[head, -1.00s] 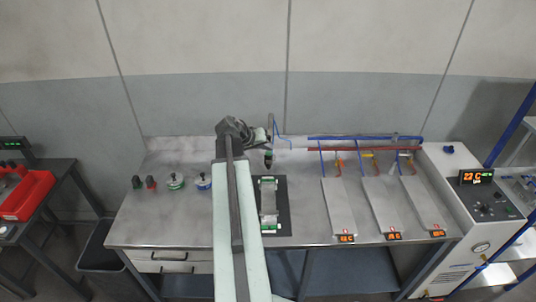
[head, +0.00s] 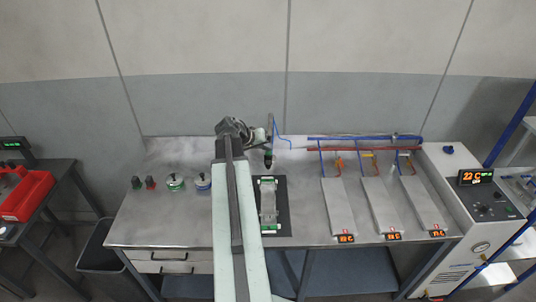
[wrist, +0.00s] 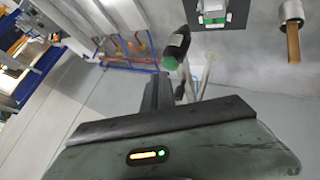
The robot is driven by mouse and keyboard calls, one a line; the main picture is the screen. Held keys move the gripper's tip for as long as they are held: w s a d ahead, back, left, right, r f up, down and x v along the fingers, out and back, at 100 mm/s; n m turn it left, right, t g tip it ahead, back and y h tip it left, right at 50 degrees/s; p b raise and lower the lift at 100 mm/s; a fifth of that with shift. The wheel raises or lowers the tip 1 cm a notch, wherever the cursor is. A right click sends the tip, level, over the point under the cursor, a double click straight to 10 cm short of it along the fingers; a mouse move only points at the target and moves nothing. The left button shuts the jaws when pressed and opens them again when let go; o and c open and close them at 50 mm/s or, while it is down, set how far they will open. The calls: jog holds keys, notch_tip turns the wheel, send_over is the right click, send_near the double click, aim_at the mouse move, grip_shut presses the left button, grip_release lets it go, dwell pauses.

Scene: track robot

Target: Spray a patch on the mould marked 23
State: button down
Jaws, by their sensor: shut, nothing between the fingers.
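A pale mould with green ends (head: 268,203) lies on a black mat (head: 284,222) on the bench, just right of my arm. Its green and white end (wrist: 213,16) shows at the top of the wrist view. No number 23 is legible on it. A dark bottle-like piece with a green end (wrist: 176,48) stands in the wrist view; a small dark piece with green (head: 268,158) shows behind the mat in the head view. My gripper (head: 258,134) is over the back of the bench, beyond the mat, and looks shut and empty. Its fingertips are not clear.
Several plates with lit displays (head: 338,208) and red and blue hoses fill the bench's right side. Small green, red and blue-marked pots (head: 176,182) stand left. A cup with a wooden handle (wrist: 291,12) shows in the wrist view. A control cabinet (head: 478,205) stands right.

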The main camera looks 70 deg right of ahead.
aim_at(266, 153)
dwell(0.3)
jog(key=shift+w+f+b, duration=0.1)
jog(key=shift+f+b, duration=0.35)
dwell(0.4)
jog(key=shift+r+p, duration=0.45)
jog(key=shift+r, duration=0.15)
notch_tip(266, 153, up, 6)
jog(key=p, duration=0.6)
dwell(2.0)
